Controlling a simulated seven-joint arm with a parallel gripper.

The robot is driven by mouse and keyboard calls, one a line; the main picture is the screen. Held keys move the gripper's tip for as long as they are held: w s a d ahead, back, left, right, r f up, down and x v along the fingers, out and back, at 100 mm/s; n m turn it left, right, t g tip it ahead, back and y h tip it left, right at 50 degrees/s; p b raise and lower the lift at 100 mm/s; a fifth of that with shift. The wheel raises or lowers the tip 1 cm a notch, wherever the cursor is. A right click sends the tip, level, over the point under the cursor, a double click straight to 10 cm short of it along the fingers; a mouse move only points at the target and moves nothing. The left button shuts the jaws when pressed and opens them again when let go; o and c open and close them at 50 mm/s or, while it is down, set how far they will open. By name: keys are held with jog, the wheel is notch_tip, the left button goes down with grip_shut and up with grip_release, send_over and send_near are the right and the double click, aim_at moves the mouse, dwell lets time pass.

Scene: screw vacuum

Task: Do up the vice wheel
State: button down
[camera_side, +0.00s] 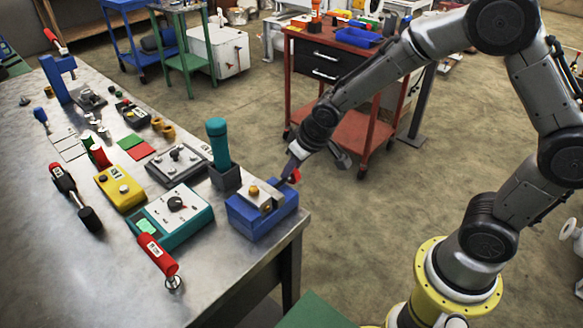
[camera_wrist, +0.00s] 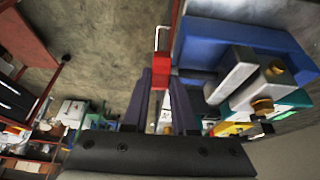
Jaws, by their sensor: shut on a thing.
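The blue vice (camera_side: 262,209) sits at the near right corner of the metal table, with pale jaws and brass parts on top. Its red wheel piece (camera_side: 295,175) shows at the vice's right end, beside my gripper (camera_side: 292,170). In the wrist view, the blue vice (camera_wrist: 240,50) fills the upper right. The red wheel piece (camera_wrist: 160,72) lies between the purple fingers of my gripper (camera_wrist: 160,80), which is shut on it. The fingers partly hide the wheel and its shaft.
A teal box with a dial (camera_side: 176,215) and a dark holder with a teal-handled tool (camera_side: 219,155) stand close to the vice. Other tools cover the table to the left. A red cart (camera_side: 345,125) stands behind my arm.

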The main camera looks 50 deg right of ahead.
jog(key=shift+s+d+r+t, duration=0.1)
jog(key=shift+s+t, duration=0.05)
jog(key=shift+t, duration=0.75)
jog(key=shift+s+t, duration=0.2)
jog(key=shift+t, duration=1)
jog(key=c, duration=0.7)
grip_release()
jog(key=v, duration=1.3)
jog(key=shift+s+r, duration=0.15)
jog(key=shift+s, duration=0.15)
